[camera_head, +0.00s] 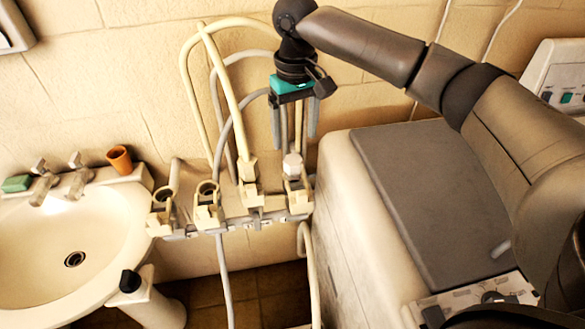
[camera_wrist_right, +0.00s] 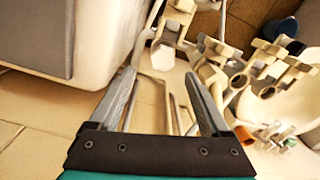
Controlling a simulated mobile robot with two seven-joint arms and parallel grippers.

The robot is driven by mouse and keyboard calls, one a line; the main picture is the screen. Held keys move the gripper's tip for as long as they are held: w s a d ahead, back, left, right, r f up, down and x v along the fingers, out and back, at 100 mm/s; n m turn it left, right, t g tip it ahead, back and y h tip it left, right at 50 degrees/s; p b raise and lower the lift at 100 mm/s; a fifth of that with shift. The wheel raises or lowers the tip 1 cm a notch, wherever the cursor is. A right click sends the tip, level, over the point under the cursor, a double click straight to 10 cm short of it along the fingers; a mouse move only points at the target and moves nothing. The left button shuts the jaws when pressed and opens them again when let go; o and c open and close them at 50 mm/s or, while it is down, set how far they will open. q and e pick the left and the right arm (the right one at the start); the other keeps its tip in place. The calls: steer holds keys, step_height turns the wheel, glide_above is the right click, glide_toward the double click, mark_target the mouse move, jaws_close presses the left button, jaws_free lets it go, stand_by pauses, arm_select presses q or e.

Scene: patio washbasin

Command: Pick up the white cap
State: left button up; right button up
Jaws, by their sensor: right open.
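The white cap (camera_head: 292,165) is a small faceted piece on top of the rightmost holder of the rack between the basin and the white machine. It also shows in the right wrist view (camera_wrist_right: 162,57), just beyond the fingertips. My right gripper (camera_head: 294,138) points down above the cap with its two grey fingers apart. In the right wrist view the open fingers (camera_wrist_right: 160,76) have nothing between them, and the cap lies roughly in line with the gap. The exact distance from fingertips to cap is hard to tell. My left gripper is not in view.
The rack (camera_head: 240,213) carries several holders with upright hoses (camera_head: 228,85) close left of my right gripper. A washbasin (camera_head: 110,235) stands left, with an orange cup (camera_head: 120,160) and green soap (camera_head: 17,183). A white machine with a grey lid (camera_head: 430,190) stands right.

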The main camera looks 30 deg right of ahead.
mark_target(293, 160)
step_height(293, 160, down, 2)
steer(key=shift+f, duration=0.6)
steer(key=f, duration=0.3)
steer(key=shift+a+f, duration=0.25)
steer(key=shift+f, duration=0.5)
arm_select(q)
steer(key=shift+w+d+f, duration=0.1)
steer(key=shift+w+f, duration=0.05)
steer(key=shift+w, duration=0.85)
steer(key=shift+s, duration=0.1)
arm_select(e)
steer(key=shift+c, duration=0.7)
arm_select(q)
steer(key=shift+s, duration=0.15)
arm_select(e)
jaws_close()
